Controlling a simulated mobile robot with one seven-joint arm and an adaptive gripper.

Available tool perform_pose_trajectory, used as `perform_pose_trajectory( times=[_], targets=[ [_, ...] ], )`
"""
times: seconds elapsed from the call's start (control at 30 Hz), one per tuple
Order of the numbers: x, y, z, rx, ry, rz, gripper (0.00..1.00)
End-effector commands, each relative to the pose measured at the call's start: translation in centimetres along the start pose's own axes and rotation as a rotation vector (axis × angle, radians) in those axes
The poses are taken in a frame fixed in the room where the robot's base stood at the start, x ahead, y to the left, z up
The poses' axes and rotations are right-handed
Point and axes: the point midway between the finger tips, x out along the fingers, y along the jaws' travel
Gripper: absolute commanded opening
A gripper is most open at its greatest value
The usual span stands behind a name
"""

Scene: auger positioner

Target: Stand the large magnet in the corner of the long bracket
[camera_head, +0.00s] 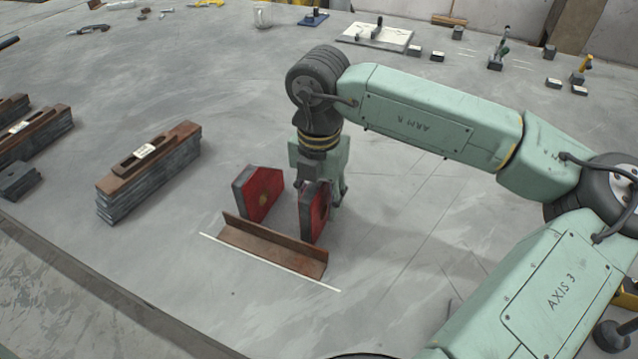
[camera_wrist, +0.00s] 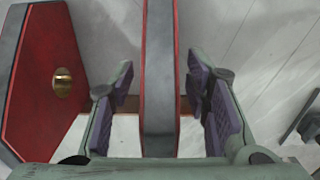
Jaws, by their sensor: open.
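Two red, dark-edged magnets stand upright behind the long brown bracket. The left magnet (camera_head: 260,194) stands apart from my gripper; its red face with a brass centre fills the left of the wrist view (camera_wrist: 45,80). The right magnet (camera_head: 315,212) is near the bracket's right end. In the wrist view it is edge-on (camera_wrist: 159,75) between the open jaws of my gripper (camera_wrist: 160,105), with gaps on both sides. I cannot tell which magnet is larger. The long bracket (camera_head: 265,244) lies along a white line. Whether the right magnet touches it is unclear.
Stacked dark plates with a brown bar on top (camera_head: 150,175) stand to the left, with more stacks (camera_head: 35,130) beyond. A white board (camera_head: 378,37) and small tools lie along the far side. The grey table around the bracket is mostly clear.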

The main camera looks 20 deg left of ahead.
Motion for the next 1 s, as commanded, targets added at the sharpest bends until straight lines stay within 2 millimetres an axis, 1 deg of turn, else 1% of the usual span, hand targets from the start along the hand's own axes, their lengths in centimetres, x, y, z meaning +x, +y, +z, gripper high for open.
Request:
perform_pose_trajectory(
  times=[0.23,0.27,0.9,1.0],
  targets=[
    [0.12,0.00,0.01,0.000,0.000,0.000,0.43],
    [0.11,0.00,0.01,0.000,0.000,0.000,0.42],
    [0.08,0.01,0.01,0.000,0.000,0.000,0.00],
    [0.08,0.00,0.02,0.000,0.000,0.000,0.00]
  ],
)
